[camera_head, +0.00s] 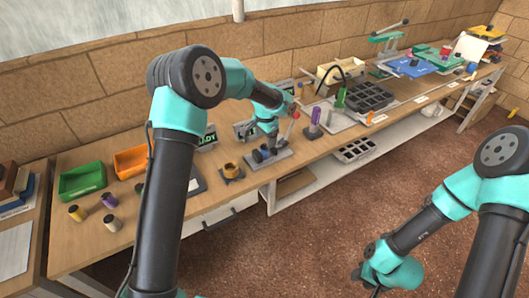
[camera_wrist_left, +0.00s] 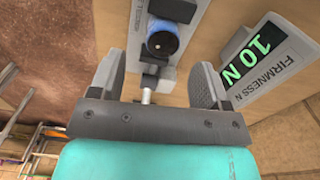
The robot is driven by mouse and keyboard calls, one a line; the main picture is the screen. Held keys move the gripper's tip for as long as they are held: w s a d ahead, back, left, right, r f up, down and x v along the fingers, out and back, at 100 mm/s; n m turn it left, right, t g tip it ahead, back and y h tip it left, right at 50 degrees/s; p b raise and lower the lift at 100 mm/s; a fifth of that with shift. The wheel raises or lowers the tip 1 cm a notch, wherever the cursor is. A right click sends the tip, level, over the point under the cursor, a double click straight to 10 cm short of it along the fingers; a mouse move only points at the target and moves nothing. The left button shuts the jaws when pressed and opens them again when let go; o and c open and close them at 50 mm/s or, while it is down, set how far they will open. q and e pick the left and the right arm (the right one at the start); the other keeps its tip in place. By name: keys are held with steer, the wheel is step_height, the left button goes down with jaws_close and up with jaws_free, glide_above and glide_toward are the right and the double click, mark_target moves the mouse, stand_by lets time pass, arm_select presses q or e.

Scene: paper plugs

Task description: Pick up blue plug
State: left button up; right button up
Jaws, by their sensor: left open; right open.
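The blue plug (camera_wrist_left: 162,42) sits in a grey fixture (camera_wrist_left: 178,82) in the left wrist view, its round blue end towards the camera with a dark centre. It lies just beyond my open left fingers (camera_wrist_left: 158,64), roughly between them, and does not appear gripped. In the head view the blue plug (camera_head: 262,154) is small and partly hidden by my left gripper (camera_head: 268,136), which is over the fixture at the table's front edge. My right gripper (camera_head: 368,282) is open and empty at the lower right, away from the table.
A firmness display (camera_wrist_left: 262,58) reading 10 N stands beside the fixture. A brown ring on a dark base (camera_head: 232,170) is to its left and a purple plug (camera_head: 315,118) to its right. Green (camera_head: 82,182) and orange (camera_head: 130,160) bins stand at left. A black tray (camera_head: 366,97) is farther right.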

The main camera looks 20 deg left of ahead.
mark_target(265, 146)
arm_select(q)
steer(key=shift+f, duration=1.1)
steer(key=shift+f, duration=0.1)
steer(key=shift+w+a+f, duration=0.1)
steer(key=shift+w+f, duration=0.05)
steer(key=shift+f, duration=2.35)
steer(key=shift+c, duration=0.5)
steer(key=c, duration=1)
steer(key=shift+o, duration=0.2)
steer(key=shift+r, duration=0.1)
step_height(265, 146, up, 10)
steer(key=shift+f, duration=0.1)
